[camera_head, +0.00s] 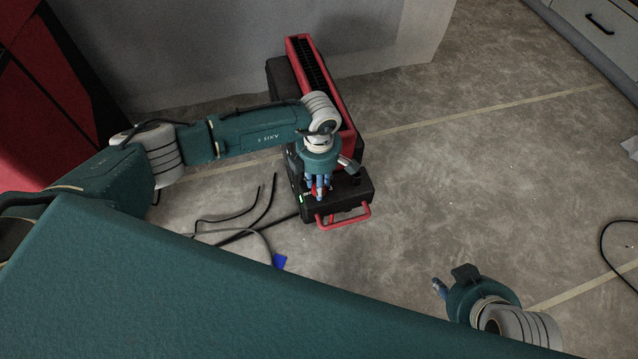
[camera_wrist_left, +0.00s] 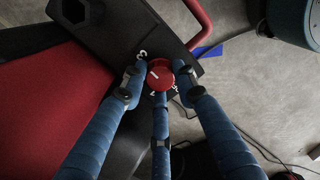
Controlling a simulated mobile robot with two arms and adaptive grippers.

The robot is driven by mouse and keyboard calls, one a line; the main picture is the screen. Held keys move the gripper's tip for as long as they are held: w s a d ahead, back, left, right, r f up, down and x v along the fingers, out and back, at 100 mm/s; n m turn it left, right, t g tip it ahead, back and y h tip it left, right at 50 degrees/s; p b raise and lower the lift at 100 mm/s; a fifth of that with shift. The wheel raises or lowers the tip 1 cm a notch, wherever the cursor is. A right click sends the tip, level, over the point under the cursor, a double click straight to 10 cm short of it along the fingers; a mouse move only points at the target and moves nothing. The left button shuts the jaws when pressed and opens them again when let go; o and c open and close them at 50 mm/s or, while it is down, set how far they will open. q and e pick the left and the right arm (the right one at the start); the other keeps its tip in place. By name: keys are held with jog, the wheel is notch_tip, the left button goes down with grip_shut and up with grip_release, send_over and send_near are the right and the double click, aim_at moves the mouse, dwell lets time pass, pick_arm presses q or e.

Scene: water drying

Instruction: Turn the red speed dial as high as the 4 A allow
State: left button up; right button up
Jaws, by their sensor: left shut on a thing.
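The red speed dial (camera_wrist_left: 160,72) sits on the black end panel of a red and black machine (camera_head: 336,208), with a short white mark on its top. White figures stand around it; a 3 shows at its upper left, and the others are partly hidden. My left gripper (camera_wrist_left: 161,84) has its blue fingers around the dial and is shut on it. In the head view, my left gripper (camera_head: 319,192) points down at the machine's front end and mostly hides the dial. My right gripper (camera_head: 440,288) is at the lower right, away from the machine; its fingers are mostly hidden.
A red bar handle (camera_head: 345,217) juts from the machine's front. Dark cables (camera_head: 240,213) and a blue piece (camera_head: 280,261) lie on the floor to the left. A grey wall panel (camera_head: 190,60) stands behind the machine. The floor to the right is mostly clear.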

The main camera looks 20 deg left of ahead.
pick_arm(q)
jog(key=shift+s, duration=0.1)
jog(key=o, duration=0.9)
jog(key=shift+c, duration=0.2)
jog(key=shift+r, duration=0.25)
notch_tip(320, 180, up, 12)
jog(key=shift+f, duration=0.25)
